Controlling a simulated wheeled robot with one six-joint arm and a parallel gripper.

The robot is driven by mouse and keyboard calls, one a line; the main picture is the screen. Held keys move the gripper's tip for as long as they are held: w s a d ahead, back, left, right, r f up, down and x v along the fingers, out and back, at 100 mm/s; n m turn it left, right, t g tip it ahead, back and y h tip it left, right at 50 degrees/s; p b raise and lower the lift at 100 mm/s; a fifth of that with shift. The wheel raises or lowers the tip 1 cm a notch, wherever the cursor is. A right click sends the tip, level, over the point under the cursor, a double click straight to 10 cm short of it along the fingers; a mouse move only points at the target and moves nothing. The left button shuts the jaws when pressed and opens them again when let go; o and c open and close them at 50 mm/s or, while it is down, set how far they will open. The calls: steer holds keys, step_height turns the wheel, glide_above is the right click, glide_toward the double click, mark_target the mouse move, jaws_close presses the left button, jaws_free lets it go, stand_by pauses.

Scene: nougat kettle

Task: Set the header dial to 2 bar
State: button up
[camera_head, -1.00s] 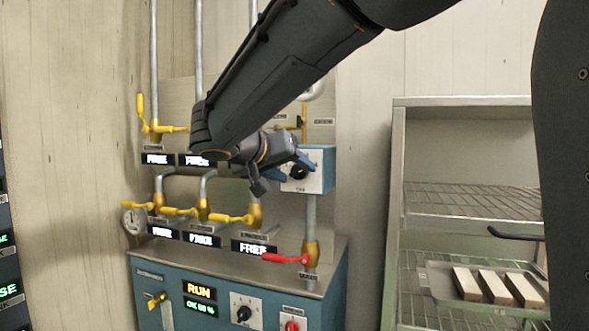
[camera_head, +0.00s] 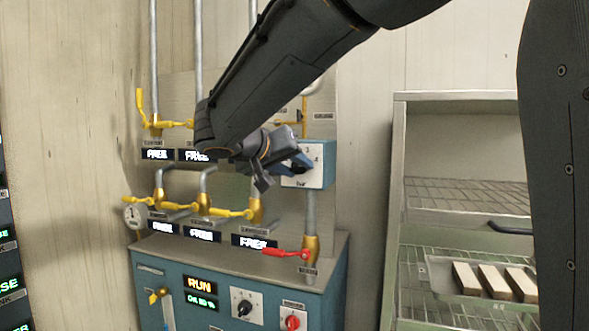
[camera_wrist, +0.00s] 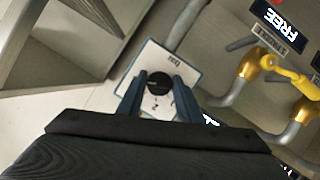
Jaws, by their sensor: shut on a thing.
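The header dial is a black round knob (camera_wrist: 158,83) on a white square plate (camera_wrist: 178,65) marked "bar", with a "2" readable below the knob in the wrist view. The plate also shows on a blue box (camera_head: 320,152) at the panel's right in the head view, where the knob is hidden by my gripper. My gripper (camera_wrist: 160,88) has its two blue fingers on either side of the knob and is shut on it. The knob's pointer direction cannot be told.
Yellow-handled valves (camera_head: 232,212) with FREE displays (camera_head: 254,241) stand left of the dial. A red-handled valve (camera_head: 287,252) is below it. A blue cabinet (camera_head: 165,272) carries a RUN display and more knobs. A metal rack (camera_head: 400,180) with a tray of bars stands right.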

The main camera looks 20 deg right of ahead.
steer(key=n+b, duration=0.1)
steer(key=n+h+b, duration=0.1)
steer(key=shift+w+a+f+g+h+b, duration=0.1)
steer(key=shift+f+g+h+b, duration=0.05)
steer(key=shift+g+h+b, duration=0.2)
steer(key=n+h+b, duration=0.2)
steer(key=n, duration=0.2)
steer(key=n+h, duration=0.1)
steer(key=n, duration=0.2)
steer(key=shift+n, duration=0.4)
steer(key=shift+n+t+h, duration=0.4)
steer(key=shift+n+h, duration=0.05)
steer(key=shift+n, duration=0.7)
steer(key=shift+n+t+h, duration=0.35)
steer(key=shift+n+h, duration=0.05)
steer(key=shift+n, duration=0.75)
steer(key=o, duration=1)
steer(key=shift+o, duration=0.2)
steer(key=shift+f, duration=0.1)
